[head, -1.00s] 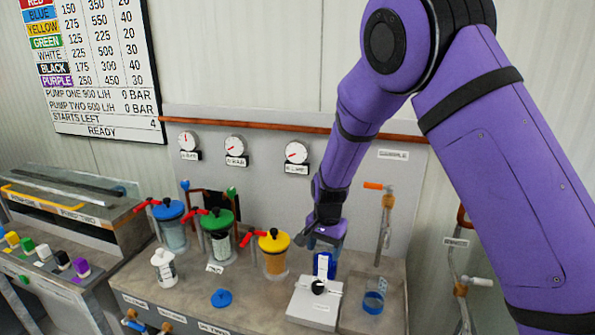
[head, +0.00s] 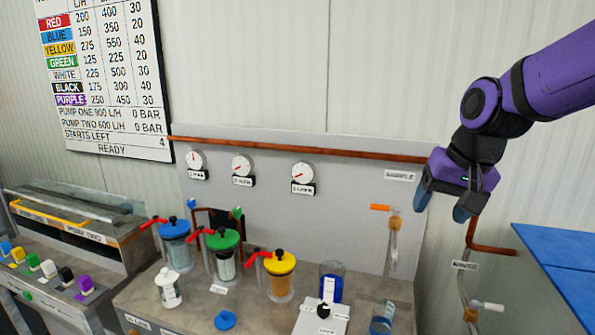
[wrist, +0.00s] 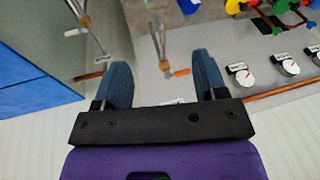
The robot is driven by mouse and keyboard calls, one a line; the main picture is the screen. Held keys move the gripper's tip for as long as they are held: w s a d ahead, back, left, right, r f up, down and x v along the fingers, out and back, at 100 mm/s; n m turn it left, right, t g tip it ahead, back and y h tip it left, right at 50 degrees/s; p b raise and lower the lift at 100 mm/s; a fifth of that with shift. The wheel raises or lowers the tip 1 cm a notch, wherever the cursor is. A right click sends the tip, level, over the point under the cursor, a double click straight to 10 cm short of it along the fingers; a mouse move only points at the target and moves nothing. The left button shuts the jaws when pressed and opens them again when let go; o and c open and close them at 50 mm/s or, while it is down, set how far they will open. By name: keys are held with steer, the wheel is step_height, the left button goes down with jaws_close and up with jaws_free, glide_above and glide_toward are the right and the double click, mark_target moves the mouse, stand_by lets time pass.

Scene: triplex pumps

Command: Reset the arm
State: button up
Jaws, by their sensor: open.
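My gripper (head: 443,203) is raised at the right of the head view, in front of the wall and right of the grey back panel. Its two blue-grey fingers are apart with nothing between them. In the wrist view the open gripper (wrist: 152,85) shows with a clear gap between the fingers. My purple arm reaches in from the upper right.
A bench holds pots with blue (head: 175,229), green (head: 223,240) and yellow (head: 280,263) lids. A white bottle (head: 168,287), a blue lid (head: 225,320) and a container with blue contents (head: 331,283) stand there. A blue surface (head: 560,262) lies at right.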

steer(key=s+d+r+n+t, duration=0.1)
steer(key=s+d+r, duration=0.1)
steer(key=s, duration=0.6)
steer(key=s+d+r+n+t+h, duration=0.1)
steer(key=s+d, duration=0.3)
steer(key=s, duration=0.4)
steer(key=shift+s+r+h, duration=0.15)
steer(key=shift+r+h, duration=0.15)
steer(key=shift+r, duration=0.05)
